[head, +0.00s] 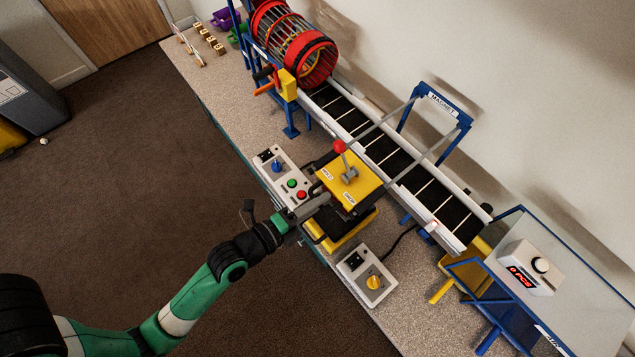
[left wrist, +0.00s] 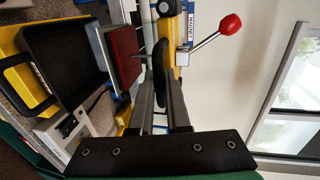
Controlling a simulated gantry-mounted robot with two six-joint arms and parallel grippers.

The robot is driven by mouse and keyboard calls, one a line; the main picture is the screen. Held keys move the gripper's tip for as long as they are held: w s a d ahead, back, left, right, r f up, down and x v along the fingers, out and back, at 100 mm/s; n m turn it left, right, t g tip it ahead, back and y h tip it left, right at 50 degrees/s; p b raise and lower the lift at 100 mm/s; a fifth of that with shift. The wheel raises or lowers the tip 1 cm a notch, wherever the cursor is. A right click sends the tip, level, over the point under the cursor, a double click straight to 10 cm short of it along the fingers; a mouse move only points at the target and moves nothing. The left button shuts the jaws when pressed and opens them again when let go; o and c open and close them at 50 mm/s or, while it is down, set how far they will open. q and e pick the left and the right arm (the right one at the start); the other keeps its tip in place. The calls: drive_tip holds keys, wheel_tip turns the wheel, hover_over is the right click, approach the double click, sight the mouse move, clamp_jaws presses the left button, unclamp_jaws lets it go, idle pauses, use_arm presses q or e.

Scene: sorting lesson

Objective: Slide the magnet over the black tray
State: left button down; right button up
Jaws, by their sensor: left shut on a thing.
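The magnet (head: 352,180) is a yellow block on rails, with a grey lever and red knob (head: 339,146) on top. It also shows in the left wrist view (left wrist: 164,14), with a dark red plate (left wrist: 125,58) on its underside. My left gripper (head: 318,203) is shut on the magnet's black handle (left wrist: 159,62). My right gripper is not in view.
A conveyor (head: 400,172) runs behind the magnet, below its rails and blue frame (head: 442,97). A button box (head: 287,180) and a yellow-knob box (head: 367,275) flank the tray. A red drum (head: 297,45) stands at the back, and a blue-framed bin (head: 480,275) at the right.

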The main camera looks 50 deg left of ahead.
use_arm(q)
drive_tip(key=shift+r, duration=0.1)
drive_tip(key=c, duration=0.9)
unclamp_jaws()
drive_tip(key=shift+s, duration=0.2)
drive_tip(key=shift+s, duration=0.1)
drive_tip(key=b+v, duration=0.2)
drive_tip(key=v, duration=0.9)
drive_tip(key=shift+s, duration=0.2)
drive_tip(key=shift+d, duration=0.1)
